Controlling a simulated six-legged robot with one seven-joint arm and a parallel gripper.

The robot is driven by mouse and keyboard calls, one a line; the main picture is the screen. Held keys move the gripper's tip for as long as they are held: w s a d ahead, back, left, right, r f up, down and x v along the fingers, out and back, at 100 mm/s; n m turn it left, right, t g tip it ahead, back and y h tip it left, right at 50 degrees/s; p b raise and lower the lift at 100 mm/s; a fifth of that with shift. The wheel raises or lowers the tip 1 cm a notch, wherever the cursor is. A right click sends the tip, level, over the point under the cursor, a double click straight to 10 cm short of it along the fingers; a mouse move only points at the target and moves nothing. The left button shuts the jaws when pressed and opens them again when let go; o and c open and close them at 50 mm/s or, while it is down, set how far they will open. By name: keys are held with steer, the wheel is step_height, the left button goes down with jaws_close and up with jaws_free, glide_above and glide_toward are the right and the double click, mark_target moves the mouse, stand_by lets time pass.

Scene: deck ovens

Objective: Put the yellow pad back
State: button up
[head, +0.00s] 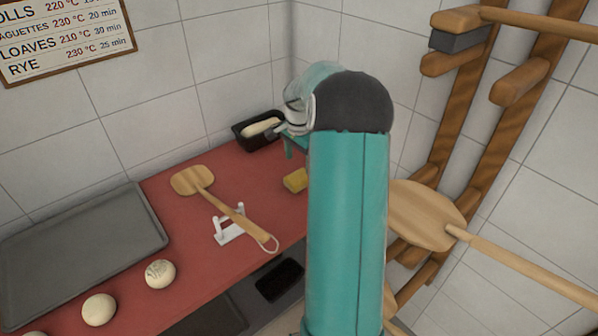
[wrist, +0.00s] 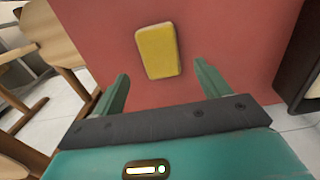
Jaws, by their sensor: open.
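The yellow pad (head: 296,180) lies on the red counter (head: 262,220), near its right edge and just left of my arm in the head view. In the wrist view the yellow pad (wrist: 158,51) lies flat on the red surface, ahead of my gripper (wrist: 162,80) and roughly centred between the two teal fingers. My gripper is open and empty, and its fingers do not appear to touch the pad. In the head view my arm hides most of the gripper; a teal part shows near the black tin.
A black tin with dough (head: 258,129) stands at the back wall. A wooden peel (head: 220,205) rests over a white stand (head: 229,231). A grey tray (head: 80,240) and dough balls (head: 161,273) lie at left. A wooden rack with peels (head: 425,215) stands at right.

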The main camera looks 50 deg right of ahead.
mark_target(298, 177)
step_height(298, 177, up, 5)
steer(key=shift+a, duration=0.1)
steer(key=s+a+r+n+t+h, duration=0.1)
steer(key=a+r+n, duration=0.35)
steer(key=a, duration=0.65)
steer(key=s+a+r+n+t+h, duration=0.15)
steer(key=a+r+n, duration=0.35)
steer(key=a, duration=0.6)
steer(key=s+a+n+t+y, duration=0.2)
steer(key=s+a+n, duration=0.7)
steer(key=s+a, duration=0.6)
steer(key=shift+s+a+r+n+t, duration=0.2)
steer(key=shift+a+r+n+t, duration=0.3)
steer(key=shift+a, duration=0.5)
steer(key=shift+f+y, duration=0.1)
steer(key=shift+y, duration=0.15)
steer(key=c, duration=0.9)
steer(key=shift+a, duration=0.2)
